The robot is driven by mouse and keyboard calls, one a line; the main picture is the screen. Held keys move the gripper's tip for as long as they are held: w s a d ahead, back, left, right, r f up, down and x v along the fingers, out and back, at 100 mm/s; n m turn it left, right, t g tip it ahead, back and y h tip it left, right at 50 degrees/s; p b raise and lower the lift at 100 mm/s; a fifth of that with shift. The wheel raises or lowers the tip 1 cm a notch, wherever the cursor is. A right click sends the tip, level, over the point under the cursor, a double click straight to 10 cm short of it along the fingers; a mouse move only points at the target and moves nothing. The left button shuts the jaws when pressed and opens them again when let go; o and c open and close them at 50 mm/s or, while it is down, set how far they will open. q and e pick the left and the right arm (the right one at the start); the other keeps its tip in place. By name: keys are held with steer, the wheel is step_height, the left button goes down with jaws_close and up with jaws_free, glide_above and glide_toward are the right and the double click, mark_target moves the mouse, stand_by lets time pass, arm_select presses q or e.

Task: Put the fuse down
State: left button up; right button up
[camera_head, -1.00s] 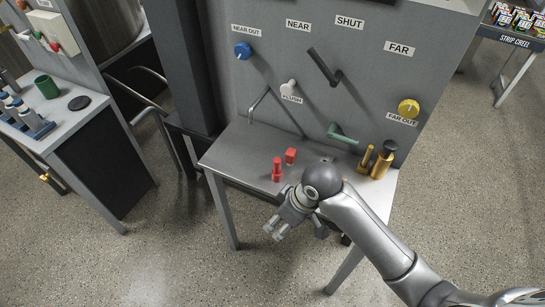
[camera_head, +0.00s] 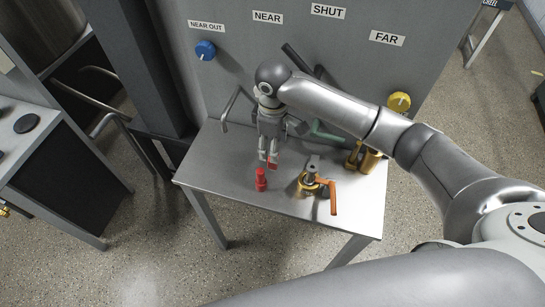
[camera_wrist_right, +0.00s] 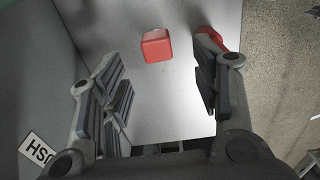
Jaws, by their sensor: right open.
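A small red block (camera_head: 272,163) stands on the steel table (camera_head: 225,165), just below my right gripper (camera_head: 268,155). In the right wrist view the red block (camera_wrist_right: 156,45) lies beyond the gap between the fingers (camera_wrist_right: 158,78), and the fingers are apart and empty. A red stepped piece (camera_head: 261,179) stands upright on the table, nearer the front; in the wrist view a red part (camera_wrist_right: 212,38) shows partly behind the right-hand finger. I cannot tell from looks which red thing is the fuse. My left gripper is not in view.
A brass fitting (camera_head: 306,181) with an orange handle (camera_head: 333,197) stands right of the red pieces. Brass cylinders (camera_head: 370,160) stand at the table's right end. The labelled panel (camera_head: 230,85) with knobs and levers rises behind. The table's left part is clear.

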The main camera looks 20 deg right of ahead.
steer(key=shift+s+f, duration=0.15)
steer(key=shift+f, duration=0.75)
steer(key=f, duration=0.1)
steer(key=f+p, duration=0.1)
steer(key=f, duration=0.2)
steer(key=shift+w+d+f+p, duration=0.1)
steer(key=shift+w+f+p, duration=0.1)
steer(key=shift+w+p, duration=0.1)
steer(key=shift+s+f, duration=0.1)
steer(key=shift+f, duration=0.55)
steer(key=c, duration=1.1)
